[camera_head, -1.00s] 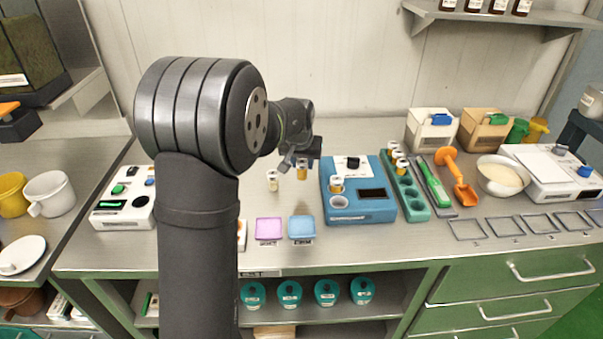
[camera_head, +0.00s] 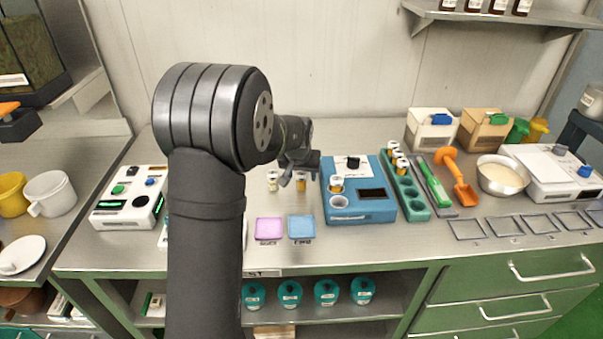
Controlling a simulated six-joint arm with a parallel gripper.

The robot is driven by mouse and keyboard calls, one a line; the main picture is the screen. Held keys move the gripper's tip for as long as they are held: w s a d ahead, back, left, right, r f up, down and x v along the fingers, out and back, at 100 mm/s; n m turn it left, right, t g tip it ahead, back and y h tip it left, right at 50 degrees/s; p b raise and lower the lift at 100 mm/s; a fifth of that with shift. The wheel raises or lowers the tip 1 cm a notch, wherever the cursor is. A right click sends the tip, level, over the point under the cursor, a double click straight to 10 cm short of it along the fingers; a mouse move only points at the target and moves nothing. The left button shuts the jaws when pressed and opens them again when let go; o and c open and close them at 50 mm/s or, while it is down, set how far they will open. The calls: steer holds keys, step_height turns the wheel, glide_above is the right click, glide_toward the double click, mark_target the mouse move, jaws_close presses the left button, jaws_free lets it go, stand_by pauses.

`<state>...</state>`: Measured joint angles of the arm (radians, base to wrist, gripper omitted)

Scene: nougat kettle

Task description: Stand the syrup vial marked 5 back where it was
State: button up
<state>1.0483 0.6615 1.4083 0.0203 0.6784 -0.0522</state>
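My gripper (camera_head: 299,176) is low over the steel worktop, left of the blue device, with its fingers partly hidden by the wrist. A small amber vial with a pale cap (camera_head: 301,185) is upright directly below and between the fingers, at about worktop height. Whether the fingers still grip it is too small to tell. A paler vial (camera_head: 272,181) stands just left of it. Another amber vial (camera_head: 337,184) stands in the blue device (camera_head: 362,208). Several vials (camera_head: 402,164) stand in the green rack (camera_head: 414,204). No number is readable on any vial.
A purple pad (camera_head: 269,229) and a blue pad (camera_head: 301,227) lie in front of the vials. Right of the rack are a green-handled tool (camera_head: 434,185), an orange scoop (camera_head: 465,194) and a bowl (camera_head: 503,177).

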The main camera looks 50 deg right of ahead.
mark_target(302, 173)
steer(key=shift+r, duration=0.2)
steer(key=v, duration=1.2)
steer(key=shift+d, duration=0.1)
steer(key=x, duration=1.2)
steer(key=shift+f, duration=0.4)
step_height(302, 173, up, 3)
steer(key=shift+r, duration=0.8)
